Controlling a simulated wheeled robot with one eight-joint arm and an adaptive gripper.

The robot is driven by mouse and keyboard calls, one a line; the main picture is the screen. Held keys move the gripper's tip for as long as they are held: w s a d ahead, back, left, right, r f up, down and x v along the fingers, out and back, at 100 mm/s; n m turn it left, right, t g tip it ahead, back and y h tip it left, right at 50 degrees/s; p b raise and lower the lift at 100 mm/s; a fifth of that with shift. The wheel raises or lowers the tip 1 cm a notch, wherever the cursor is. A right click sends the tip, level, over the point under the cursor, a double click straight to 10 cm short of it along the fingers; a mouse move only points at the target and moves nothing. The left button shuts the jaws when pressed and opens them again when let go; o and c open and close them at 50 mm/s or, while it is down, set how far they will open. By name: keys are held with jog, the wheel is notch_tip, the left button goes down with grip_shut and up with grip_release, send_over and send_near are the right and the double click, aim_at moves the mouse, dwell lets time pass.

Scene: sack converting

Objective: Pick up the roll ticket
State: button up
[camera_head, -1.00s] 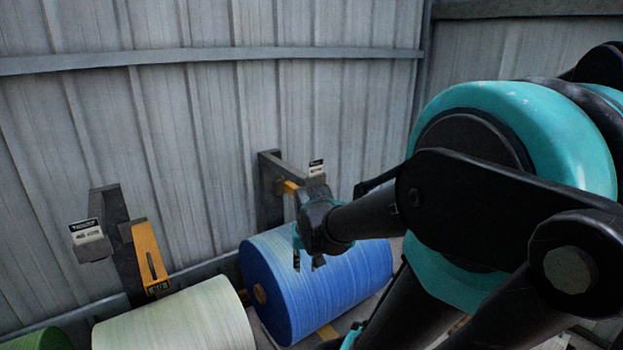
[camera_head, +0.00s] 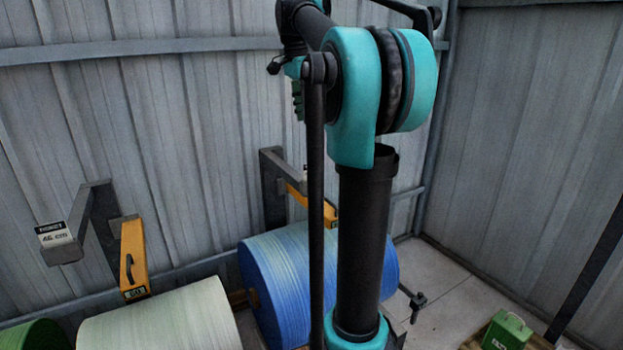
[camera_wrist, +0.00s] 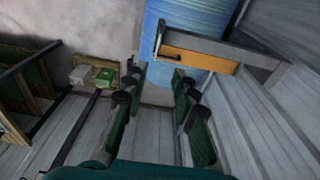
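A white roll ticket (camera_head: 55,234) with black print sits on a grey bracket arm (camera_head: 92,215) at the left of the head view, above the pale roll.
The blue roll (camera_head: 285,290) and pale roll (camera_head: 165,320) lie below the brackets. A green roll (camera_head: 35,338) is at the lower left. A green box (camera_head: 507,332) stands at the lower right. Floor near the corner is partly clear. The corrugated wall (camera_head: 160,130) is close.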

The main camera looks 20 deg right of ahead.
send_over(311, 164)
notch_tip(311, 164, down, 11)
jog(key=shift+w+d+f, duration=0.1)
jog(key=shift+w+f, duration=0.05)
jog(key=shift+f, duration=2.45)
grip_shut()
